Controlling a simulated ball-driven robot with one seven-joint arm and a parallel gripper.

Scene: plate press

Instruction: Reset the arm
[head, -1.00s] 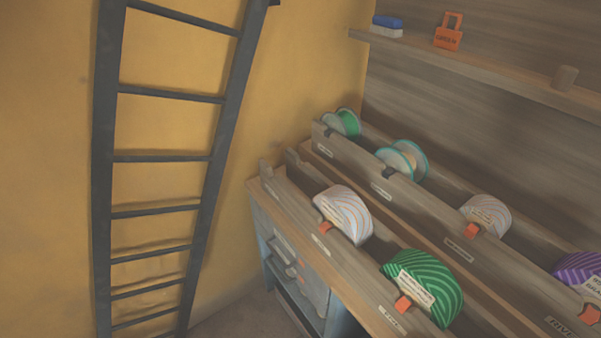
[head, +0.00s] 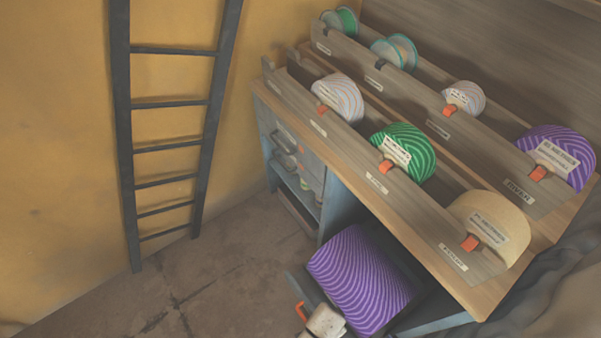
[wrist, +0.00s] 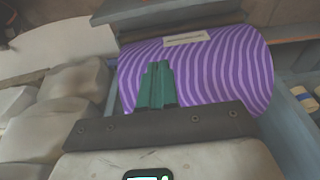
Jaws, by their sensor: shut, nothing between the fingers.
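My gripper (wrist: 156,84) shows in the wrist view with its two green fingers together, shut and empty. The fingers are in front of a large purple striped roll (wrist: 225,75) with a pale label, and overlap it in the picture. I cannot tell whether they touch it. In the head view the purple striped roll (head: 358,275) is low beneath the workbench (head: 405,220). A pale piece, which seems to be part of my arm, shows at its lower left. My fingers cannot be made out in the head view.
Slotted racks on the bench hold several striped rolls, including a green one (head: 403,150), a cream one (head: 490,228) and a purple one (head: 557,155). A dark ladder (head: 122,150) leans by the yellow wall. The floor (head: 215,285) between ladder and bench is clear.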

